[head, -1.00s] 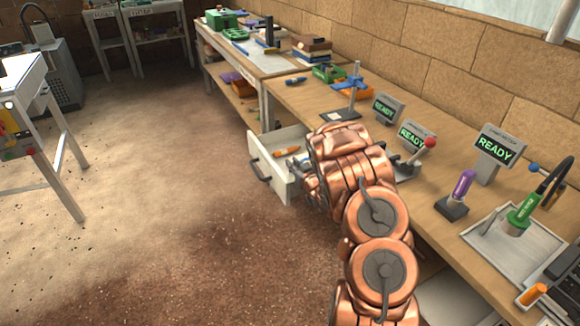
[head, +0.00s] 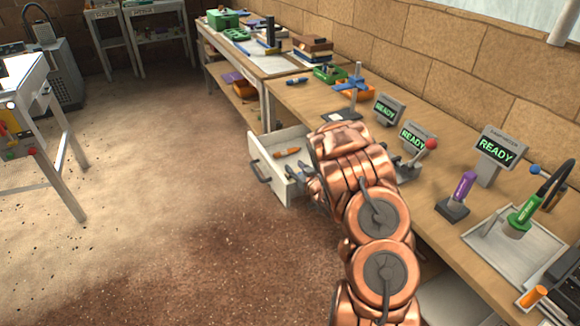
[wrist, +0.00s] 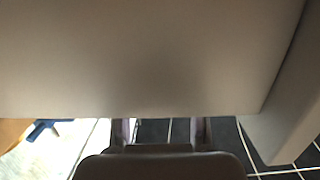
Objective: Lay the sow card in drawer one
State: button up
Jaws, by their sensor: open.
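A white drawer (head: 272,179) stands pulled out from under the long bench, with an orange-handled tool (head: 287,152) inside. My gripper is mostly hidden behind my copper arm in the head view, at the drawer's right part. In the wrist view my gripper (wrist: 160,130) is open, with its two dark fingers apart at the bottom. A broad grey panel (wrist: 150,60) fills the top of that view, close to the camera. Below it are a dark surface with white lines (wrist: 265,150), a pale area and a blue object (wrist: 42,129). I cannot pick out the sow card.
The wooden bench (head: 440,215) carries several READY displays (head: 495,150), a red-knobbed device (head: 431,144), a purple pen-like item (head: 463,185) on a stand and a grey tray (head: 515,250). Floor left of the drawer is clear. A white table (head: 30,75) stands far left.

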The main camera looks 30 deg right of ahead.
jog(key=s+a+r+g+h, duration=0.3)
jog(key=s+r+g, duration=0.45)
jog(key=s, duration=0.55)
jog(key=s+a+r+g+y, duration=0.1)
jog(key=s+a+r+g, duration=0.2)
jog(key=s+a, duration=0.5)
jog(key=s+a+r+g+y, duration=0.2)
jog(key=s+a+r+g, duration=0.2)
jog(key=s+a, duration=0.5)
jog(key=s+a+r+n+g+y, duration=0.1)
jog(key=s+a+r+g, duration=0.2)
jog(key=s+a, duration=0.6)
jog(key=s+r, duration=0.1)
jog(key=s, duration=0.7)
jog(key=shift+s+a+r+p, duration=0.15)
jog(key=shift+s+r+p, duration=0.05)
jog(key=shift+r+p, duration=0.2)
notch_tip(320, 180, up, 5)
jog(key=p, duration=0.5)
